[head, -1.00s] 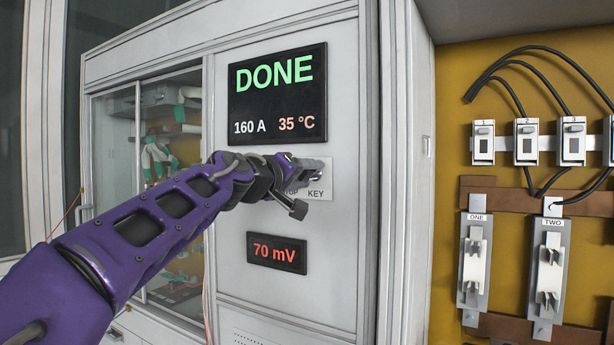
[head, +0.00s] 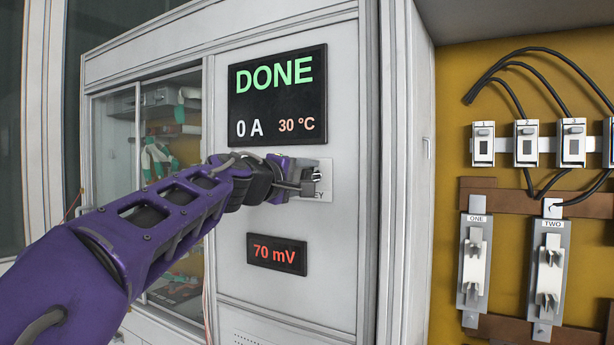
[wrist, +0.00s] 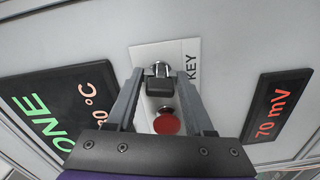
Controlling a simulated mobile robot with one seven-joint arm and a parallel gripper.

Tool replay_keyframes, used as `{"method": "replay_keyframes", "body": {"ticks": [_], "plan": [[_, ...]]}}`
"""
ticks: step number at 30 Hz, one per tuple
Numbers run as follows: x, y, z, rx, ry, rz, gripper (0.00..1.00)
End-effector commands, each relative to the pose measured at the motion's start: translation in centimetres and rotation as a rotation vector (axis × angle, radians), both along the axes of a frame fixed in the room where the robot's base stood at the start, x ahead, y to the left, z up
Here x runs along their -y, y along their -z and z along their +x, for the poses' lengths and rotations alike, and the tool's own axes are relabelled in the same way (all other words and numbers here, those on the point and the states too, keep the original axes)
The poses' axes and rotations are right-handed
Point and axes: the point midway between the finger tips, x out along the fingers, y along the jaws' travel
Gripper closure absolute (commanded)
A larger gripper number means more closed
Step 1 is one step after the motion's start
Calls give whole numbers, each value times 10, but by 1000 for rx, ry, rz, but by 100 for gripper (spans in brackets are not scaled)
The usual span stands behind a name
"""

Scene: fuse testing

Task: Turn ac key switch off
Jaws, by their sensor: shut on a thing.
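My gripper (head: 306,186) is at the key switch on the light grey cabinet front, below the big display. In the wrist view, my gripper (wrist: 160,80) has its two fingers shut on the dark key (wrist: 160,88), on either side of it. The black display (head: 278,95) reads DONE, 0 A and 30 °C.
A small display (head: 277,254) below reads 70 mV. A glass-doored cabinet section (head: 172,130) is to the left. Fuse holders (head: 474,265) and breakers (head: 525,142) are on the ochre panel at right.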

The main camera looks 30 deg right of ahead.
Motion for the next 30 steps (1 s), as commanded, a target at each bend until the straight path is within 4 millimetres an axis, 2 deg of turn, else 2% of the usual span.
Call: {"method": "replay_keyframes", "body": {"ticks": [15,30], "plan": [[0,0,0,-165,1,-108,100],[0,1,0,-207,1,-137,100]]}}
